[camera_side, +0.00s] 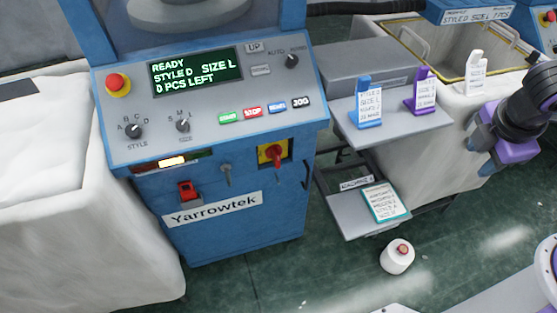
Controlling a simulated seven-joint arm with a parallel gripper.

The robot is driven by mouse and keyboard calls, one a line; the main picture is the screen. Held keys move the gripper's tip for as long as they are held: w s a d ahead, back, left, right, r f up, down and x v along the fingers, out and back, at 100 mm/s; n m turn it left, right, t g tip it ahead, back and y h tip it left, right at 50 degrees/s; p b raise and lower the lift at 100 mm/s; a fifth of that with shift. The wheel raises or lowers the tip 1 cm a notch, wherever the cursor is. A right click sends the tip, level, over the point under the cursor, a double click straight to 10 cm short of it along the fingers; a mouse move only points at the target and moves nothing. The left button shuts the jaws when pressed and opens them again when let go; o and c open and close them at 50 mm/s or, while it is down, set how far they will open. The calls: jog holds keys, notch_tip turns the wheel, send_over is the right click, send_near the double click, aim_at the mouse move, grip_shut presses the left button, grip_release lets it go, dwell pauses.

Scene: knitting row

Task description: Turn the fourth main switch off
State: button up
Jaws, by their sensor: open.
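A main switch (273,153) with a red handle on a yellow plate is on the blue front of the Yarrowtek machine (228,240). Its handle looks roughly upright, but its exact setting is too small to read. Only this one main switch shows clearly, and I cannot tell its place in the row. My gripper (490,145), purple and grey on a black wrist, is at the right edge, in front of a pale bin. It is well to the right of the switch and apart from it. Its jaws look open and empty, though the fingertips are hard to make out.
The machine's display (197,72) reads READY, STYLE D, SIZE L, 0 PCS LEFT. A red stop button (118,83), knobs and a red padlock-like part (187,191) are nearby.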

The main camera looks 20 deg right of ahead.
jog(key=w+a+f+n+t+h, duration=0.1)
jog(key=w+a+f+n+t, duration=0.35)
jog(key=w+a, duration=0.2)
jog(key=w+a+f+n+t+h, duration=0.2)
jog(key=w+a+f+n+t, duration=0.15)
jog(key=w+a+n, duration=0.35)
jog(key=w+a+f+n+t+y, duration=0.2)
jog(key=w+a+f+n, duration=0.15)
jog(key=a+f, duration=0.25)
jog(key=n+t+y, duration=0.1)
jog(key=n+y, duration=0.3)
jog(key=n, duration=0.2)
send_near(278, 161)
jog(key=x, duration=0.9)
jog(key=shift+w, duration=0.25)
grip_shut()
